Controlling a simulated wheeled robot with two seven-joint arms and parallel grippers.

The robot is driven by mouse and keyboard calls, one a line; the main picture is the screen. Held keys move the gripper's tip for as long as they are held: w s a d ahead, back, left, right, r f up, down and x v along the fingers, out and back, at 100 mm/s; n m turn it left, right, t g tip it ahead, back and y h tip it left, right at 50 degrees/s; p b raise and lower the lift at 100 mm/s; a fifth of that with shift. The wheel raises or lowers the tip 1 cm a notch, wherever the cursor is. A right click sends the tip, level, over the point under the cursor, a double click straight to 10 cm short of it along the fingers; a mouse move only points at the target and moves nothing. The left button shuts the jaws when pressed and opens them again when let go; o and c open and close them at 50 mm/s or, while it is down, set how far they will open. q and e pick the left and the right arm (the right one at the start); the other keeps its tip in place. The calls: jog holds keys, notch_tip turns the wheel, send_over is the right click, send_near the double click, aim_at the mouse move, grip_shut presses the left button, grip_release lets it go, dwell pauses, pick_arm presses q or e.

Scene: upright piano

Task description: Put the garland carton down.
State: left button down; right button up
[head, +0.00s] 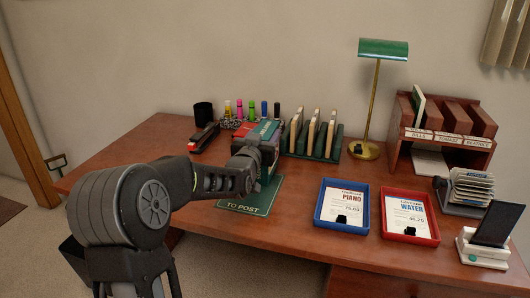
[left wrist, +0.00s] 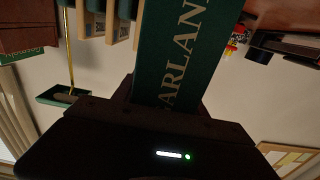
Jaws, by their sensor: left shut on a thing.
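The garland carton is dark green with pale letters reading "ARLAN" in the left wrist view (left wrist: 178,55), where it rises from between my gripper's jaws. My left gripper (head: 250,165) is shut on it. My right gripper is not in view.
A green rack with upright card files (head: 318,138) stands right of the mat, with a brass lamp (head: 376,90) beyond. A blue tray (head: 341,228) and red tray (head: 410,236) lie to the right. Markers (head: 252,108) and a stapler (head: 203,138) stand behind. The desk's left part (head: 140,150) is clear.

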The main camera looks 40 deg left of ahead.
pick_arm(q)
jog(key=shift+r, duration=0.15)
dwell(0.3)
notch_tip(320, 180, up, 10)
jog(key=shift+f+p, duration=0.1)
jog(key=shift+p, duration=0.8)
